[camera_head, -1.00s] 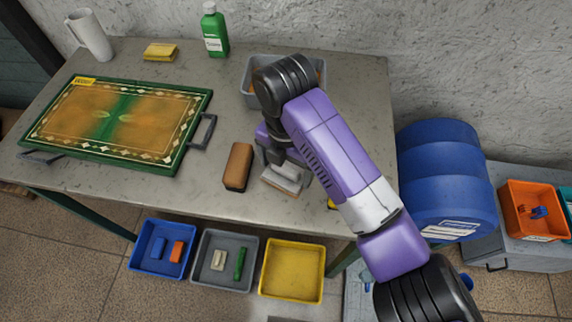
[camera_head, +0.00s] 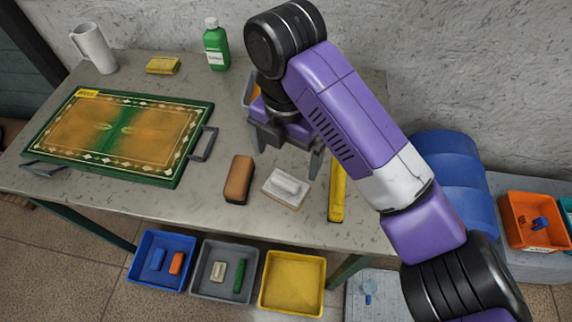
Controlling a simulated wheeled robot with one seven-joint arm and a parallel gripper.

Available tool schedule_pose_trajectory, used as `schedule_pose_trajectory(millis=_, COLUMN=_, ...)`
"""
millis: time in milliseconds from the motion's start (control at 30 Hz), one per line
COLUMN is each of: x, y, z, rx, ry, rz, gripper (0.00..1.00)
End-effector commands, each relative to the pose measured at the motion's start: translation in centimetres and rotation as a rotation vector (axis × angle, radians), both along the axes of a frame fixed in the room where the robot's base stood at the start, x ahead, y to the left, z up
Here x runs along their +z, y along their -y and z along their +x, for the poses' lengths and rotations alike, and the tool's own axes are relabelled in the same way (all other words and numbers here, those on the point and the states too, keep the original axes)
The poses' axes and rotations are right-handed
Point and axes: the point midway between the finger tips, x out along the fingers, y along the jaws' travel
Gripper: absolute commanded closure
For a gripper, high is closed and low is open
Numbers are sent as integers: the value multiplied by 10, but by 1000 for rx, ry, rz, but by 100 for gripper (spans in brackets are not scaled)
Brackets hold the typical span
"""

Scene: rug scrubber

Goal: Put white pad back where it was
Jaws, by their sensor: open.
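The white pad (camera_head: 286,188) lies on the table near its front edge. It has a raised white grip on top and a thin brown edge below. My gripper (camera_head: 287,163) is open and empty, just above and behind the pad, with its fingers spread to left and right. It appears apart from the pad. A brown brush-like block (camera_head: 239,179) lies just left of the pad. A yellow bar (camera_head: 337,193) lies to its right.
A rug in a green frame (camera_head: 118,136) with side handles fills the table's left part. Blue, grey and yellow trays (camera_head: 293,284) sit below. My arm mostly hides a bin at the back.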

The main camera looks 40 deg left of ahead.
Motion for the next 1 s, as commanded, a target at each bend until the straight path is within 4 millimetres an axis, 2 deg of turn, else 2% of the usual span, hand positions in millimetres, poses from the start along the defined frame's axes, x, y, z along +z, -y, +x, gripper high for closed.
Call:
schedule_pose_trajectory(millis=33, x=8, y=0, z=1, rx=1, ry=3, rz=0, gripper=0)
schedule_pose_trajectory(millis=200, x=20, y=0, z=0, rx=0, ry=0, rz=0, gripper=0)
schedule_pose_trajectory(millis=867, x=21, y=0, z=0, rx=-13, ry=-1, rz=0, gripper=0)
schedule_pose_trajectory(millis=933, x=21, y=-4, z=0, rx=-53, ry=0, rz=16, gripper=0)
schedule_pose_trajectory(millis=1000, x=22, y=-17, z=4, rx=-126, ry=11, rz=70, gripper=0)
